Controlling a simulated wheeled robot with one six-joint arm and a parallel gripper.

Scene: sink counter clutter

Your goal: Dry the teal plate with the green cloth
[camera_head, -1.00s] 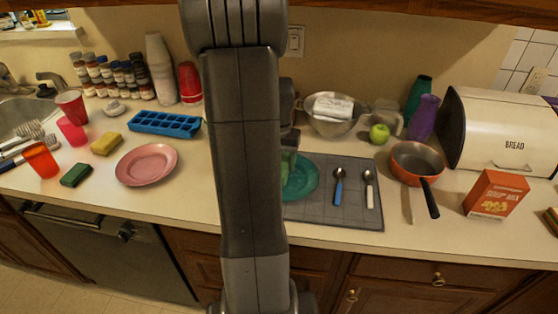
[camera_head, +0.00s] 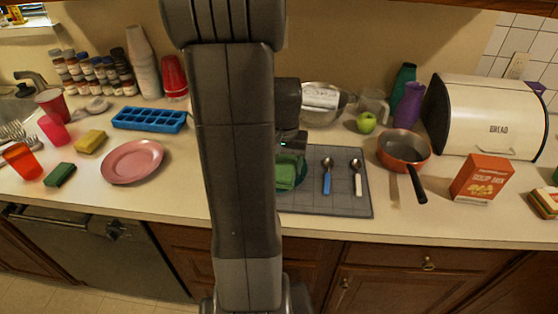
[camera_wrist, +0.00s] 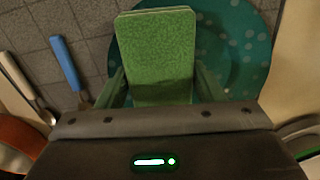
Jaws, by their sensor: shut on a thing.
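The teal plate (camera_wrist: 240,60) lies on the grey mat, with pale round spots on its surface in the wrist view. In the head view only its right rim (camera_head: 303,168) shows beside my arm. My gripper (camera_wrist: 158,88) is shut on the green cloth (camera_wrist: 155,55), a folded, block-like piece. The cloth is over the plate and hides its left-middle part; I cannot tell whether it touches. In the head view the cloth (camera_head: 287,174) is partly hidden by my arm.
A blue-handled spoon (camera_head: 326,177) and a white-handled spoon (camera_head: 357,178) lie on the grey mat (camera_head: 340,203), right of the plate. An orange pan (camera_head: 402,150), red box (camera_head: 482,178) and colander (camera_head: 322,112) stand nearby. A pink plate (camera_head: 132,161) lies left.

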